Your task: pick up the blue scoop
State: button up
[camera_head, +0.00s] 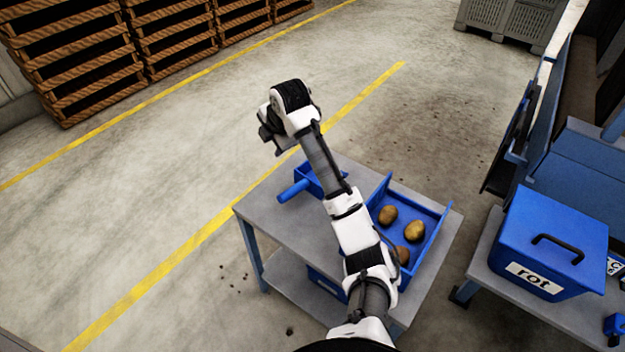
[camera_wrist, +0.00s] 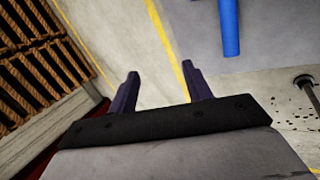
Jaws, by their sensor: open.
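The blue scoop (camera_head: 318,181) lies on the grey table (camera_head: 268,222), with its round handle pointing to the left, near the table's far left side. My arm crosses in front of part of the scoop in the head view. In the wrist view the scoop's blue handle (camera_wrist: 230,28) shows at the top, right of my fingers. My gripper (camera_wrist: 161,82) is open, with nothing between its two dark fingers. In the head view my gripper is above and beyond the table's far edge, apart from the scoop; its fingers are hard to make out there.
A blue tray (camera_head: 437,209) with several potatoes (camera_head: 414,231) stands on the table's right side, partly behind my arm. A blue lidded box (camera_head: 520,240) labelled "rot" stands farther right. Wooden pallets (camera_head: 170,38) are stacked at the back left. Floor left of the table is clear.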

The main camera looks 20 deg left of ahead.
aim_at(300, 184)
jog(key=d+f+n+g+h, duration=0.1)
jog(key=d+f+g+h, duration=0.2)
jog(key=d, duration=0.5)
jog(key=shift+n, duration=0.3)
jog(key=f, duration=0.2)
jog(key=f+p, duration=0.1)
jog(key=f, duration=0.5)
jog(key=shift+w+a+f, duration=0.2)
jog(key=shift+w+a, duration=0.05)
jog(key=shift+a, duration=0.1)
jog(key=shift+w+a+f+p, duration=0.15)
jog(key=shift+f+p, duration=0.2)
jog(key=shift+f, duration=0.6)
jog(key=shift+w+a+f+p, duration=0.1)
jog(key=shift+a+f+p, duration=0.15)
jog(key=shift+f, duration=0.7)
jog(key=shift+w+a+f+p, duration=0.1)
jog(key=shift+f+p, duration=0.3)
jog(key=shift+f, duration=0.55)
grip_shut()
